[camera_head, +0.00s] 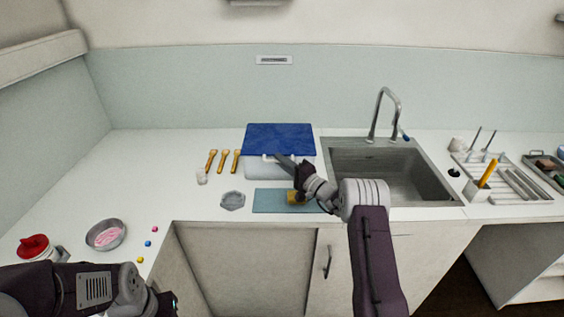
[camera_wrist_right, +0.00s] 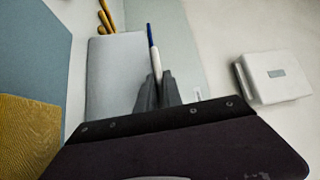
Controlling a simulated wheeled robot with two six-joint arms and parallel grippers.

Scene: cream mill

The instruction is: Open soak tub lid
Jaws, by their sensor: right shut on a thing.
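The soak tub (camera_head: 232,170) is a pale box on the counter left of the sink, with a flat blue lid (camera_head: 280,137) lying on top. A white handle (camera_head: 267,157) shows at the lid's front edge. My right gripper (camera_head: 284,161) reaches the front of the tub and is shut on this handle. In the right wrist view, its fingers (camera_wrist_right: 155,85) close on a thin white strip with a blue end (camera_wrist_right: 152,45), beside the pale tub wall (camera_wrist_right: 108,75). My left gripper (camera_head: 165,302) is at the bottom left, its fingers not clearly visible.
A blue mat (camera_head: 268,203) with a yellow block (camera_head: 293,197) lies in front of the tub, beside a grey dish (camera_head: 233,201). Several wooden-handled tools (camera_head: 224,160) lie left of it. The sink (camera_head: 385,172) is on the right.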

